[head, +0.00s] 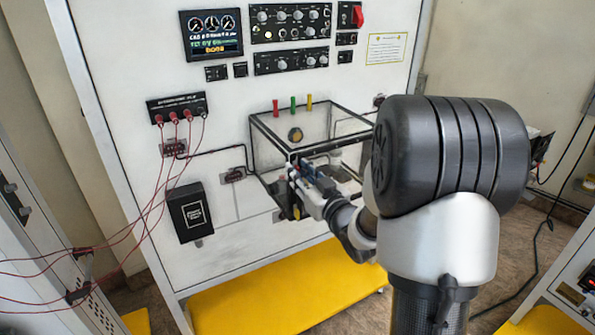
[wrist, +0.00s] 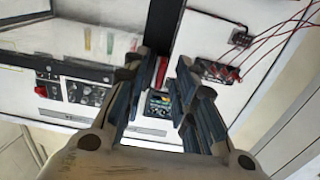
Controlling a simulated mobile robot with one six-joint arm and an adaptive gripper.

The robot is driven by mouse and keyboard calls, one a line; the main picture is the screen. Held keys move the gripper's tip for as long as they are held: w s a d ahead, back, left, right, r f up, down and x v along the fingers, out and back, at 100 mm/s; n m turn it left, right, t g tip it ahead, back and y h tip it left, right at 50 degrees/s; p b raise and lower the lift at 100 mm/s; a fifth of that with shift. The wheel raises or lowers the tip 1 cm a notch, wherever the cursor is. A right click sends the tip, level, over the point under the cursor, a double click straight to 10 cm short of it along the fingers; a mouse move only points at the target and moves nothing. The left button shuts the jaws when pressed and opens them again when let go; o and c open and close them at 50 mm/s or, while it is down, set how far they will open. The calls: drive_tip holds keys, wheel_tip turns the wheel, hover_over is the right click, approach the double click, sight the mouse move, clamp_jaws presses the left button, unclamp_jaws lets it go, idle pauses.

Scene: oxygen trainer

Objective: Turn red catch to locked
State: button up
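The red catch (head: 276,107) stands upright at the top left of a clear, black-framed box (head: 283,142) on the white panel. A green catch (head: 293,103) and a yellow catch (head: 309,98) stand to its right. My gripper (head: 296,166) is at the front left of the box, lower in the picture than the red catch. In the wrist view my gripper (wrist: 165,60) is open, with a gap between its fingers. A red upright piece (wrist: 162,72), seemingly the red catch, shows in that gap. I cannot tell how far beyond the fingertips it is, and no contact is clear.
A gauge display (head: 211,34) and knob panels (head: 290,20) are above the box. Red leads hang from a connector block (head: 177,108) at left, above a black box (head: 189,212). A yellow bench (head: 285,290) is below. A red switch (head: 358,16) is at upper right.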

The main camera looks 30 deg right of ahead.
drive_tip(key=shift+s, duration=0.1)
drive_tip(key=shift+c, duration=0.6)
clamp_jaws()
drive_tip(key=shift+m, duration=0.4)
drive_tip(key=m+p, duration=0.1)
drive_tip(key=m, duration=0.4)
drive_tip(key=m+p, duration=0.1)
drive_tip(key=m, duration=1.1)
drive_tip(key=shift+d+f+p, duration=0.25)
drive_tip(key=shift+d+p, duration=0.15)
